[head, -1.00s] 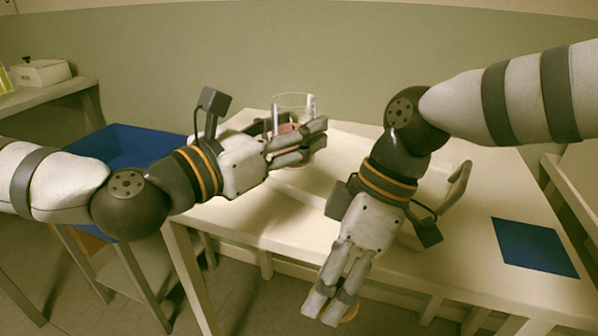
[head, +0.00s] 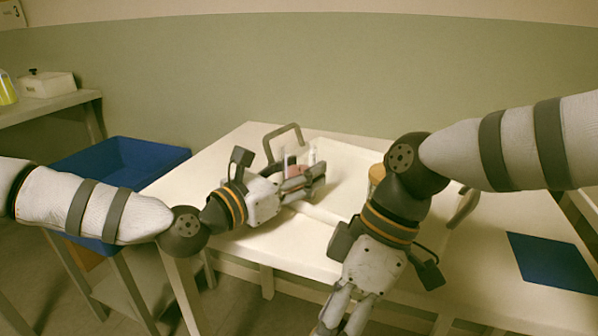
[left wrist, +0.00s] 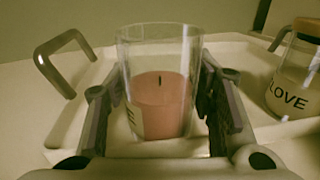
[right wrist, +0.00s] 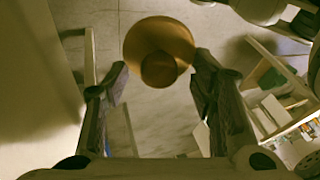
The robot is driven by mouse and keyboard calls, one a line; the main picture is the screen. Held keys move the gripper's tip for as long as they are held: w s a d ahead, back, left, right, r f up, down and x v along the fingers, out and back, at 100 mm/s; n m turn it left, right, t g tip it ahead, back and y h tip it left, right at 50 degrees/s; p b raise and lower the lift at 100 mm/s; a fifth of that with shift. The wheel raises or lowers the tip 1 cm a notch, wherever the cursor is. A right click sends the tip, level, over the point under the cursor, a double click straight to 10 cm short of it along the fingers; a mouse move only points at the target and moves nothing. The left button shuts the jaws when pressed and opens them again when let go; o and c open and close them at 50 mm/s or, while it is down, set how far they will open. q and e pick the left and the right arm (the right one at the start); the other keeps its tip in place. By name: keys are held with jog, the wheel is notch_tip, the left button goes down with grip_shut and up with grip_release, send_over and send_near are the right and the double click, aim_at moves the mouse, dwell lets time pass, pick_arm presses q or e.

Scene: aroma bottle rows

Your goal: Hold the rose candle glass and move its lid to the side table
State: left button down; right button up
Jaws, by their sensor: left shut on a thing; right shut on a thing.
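The rose candle glass (left wrist: 160,85) is clear, with pink wax and a dark wick, and stands upright in the left wrist view. My left gripper (head: 303,183) is shut around it, over the tray; whether the glass touches the tray is unclear. It partly hides the glass in the head view (head: 292,166). The lid (right wrist: 160,38) is a round wooden disc with a knob, in the right wrist view. My right gripper (right wrist: 158,72) is shut on the lid's knob, above the floor. In the head view its fingertips reach the bottom edge and the lid is out of sight.
The white tray (head: 338,150) with raised handles lies on the cream table. Another candle glass marked LOVE (left wrist: 297,80), with a wooden lid, stands at the tray's right. A blue mat (head: 553,262) lies at the table's right; a blue bin (head: 165,155) is at left.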

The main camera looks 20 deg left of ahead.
pick_arm(q)
jog(key=shift+f, duration=0.15)
jog(key=c, duration=0.7)
grip_release()
jog(key=shift+r, duration=0.2)
jog(key=shift+s+a, duration=0.15)
jog(key=shift+s, duration=0.1)
send_over(248, 230)
